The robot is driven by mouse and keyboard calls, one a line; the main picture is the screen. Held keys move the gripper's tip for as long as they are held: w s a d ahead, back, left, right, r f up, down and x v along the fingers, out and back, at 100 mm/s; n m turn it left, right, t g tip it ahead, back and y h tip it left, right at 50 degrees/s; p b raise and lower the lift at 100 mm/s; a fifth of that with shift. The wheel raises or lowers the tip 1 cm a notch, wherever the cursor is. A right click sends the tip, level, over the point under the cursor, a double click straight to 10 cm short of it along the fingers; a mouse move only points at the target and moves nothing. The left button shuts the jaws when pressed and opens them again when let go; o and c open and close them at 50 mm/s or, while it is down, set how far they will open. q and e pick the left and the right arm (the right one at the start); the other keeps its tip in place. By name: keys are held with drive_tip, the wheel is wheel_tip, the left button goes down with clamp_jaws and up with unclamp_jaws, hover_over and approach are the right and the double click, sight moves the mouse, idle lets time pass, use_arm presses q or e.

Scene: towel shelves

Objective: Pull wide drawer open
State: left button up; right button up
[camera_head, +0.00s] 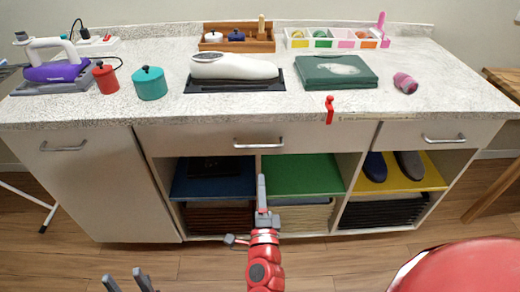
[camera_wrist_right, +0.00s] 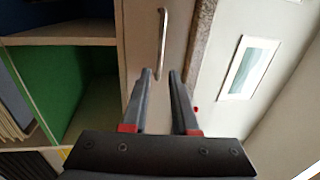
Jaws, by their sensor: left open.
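The wide drawer (camera_head: 330,136) is shut under the middle of the counter. Its silver bar handle (camera_head: 258,144) is horizontal in the head view and shows upright in the right wrist view (camera_wrist_right: 162,45). My right gripper (camera_head: 262,182) is below and in front of the handle. In the right wrist view, its fingers (camera_wrist_right: 160,74) are apart and empty, with the handle beyond their tips, not touching. My left gripper (camera_head: 126,280) is open and empty at the bottom left edge, away from the drawer.
A cabinet door (camera_head: 90,180) is at left and a narrower drawer (camera_head: 440,135) at right. Open shelves below hold blue, green (camera_head: 300,175) and yellow towels or mats and shoes. A red clip (camera_head: 329,110) hangs at the counter edge. The floor in front is clear.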

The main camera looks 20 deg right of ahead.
sight(260, 147)
drive_tip(key=x, duration=1.3)
drive_tip(key=shift+w+d+b, duration=0.1)
drive_tip(key=shift+w+b, duration=0.05)
drive_tip(key=shift+b, duration=0.2)
clamp_jaws()
idle(0.6)
